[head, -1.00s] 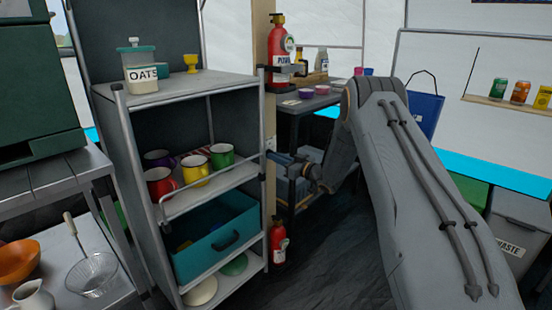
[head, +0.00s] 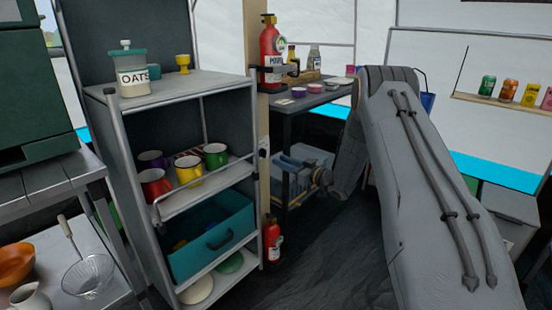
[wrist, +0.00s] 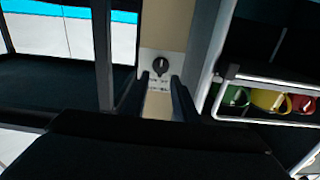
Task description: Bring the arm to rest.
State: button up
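My gripper (head: 279,160) is at the end of my folded arm, right of the shelf unit and beside the beige post. In the wrist view its two dark fingers (wrist: 164,92) stand apart with nothing held between them. Beyond the fingers, a black knob (wrist: 157,64) on a pale labelled plate shows on the beige post (wrist: 177,20). My grey arm (head: 428,190) fills the right middle of the head view.
The grey shelf unit (head: 231,88) holds mugs, an oats jar (head: 132,76) and a teal drawer (head: 212,237). A dark table (head: 312,101) stands behind my gripper. A fire extinguisher (head: 272,241) stands low by the post. Dark floor (head: 325,270) is open between shelf and arm.

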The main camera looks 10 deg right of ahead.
jog(key=shift+s+d, duration=0.2)
jog(key=shift+s, duration=0.15)
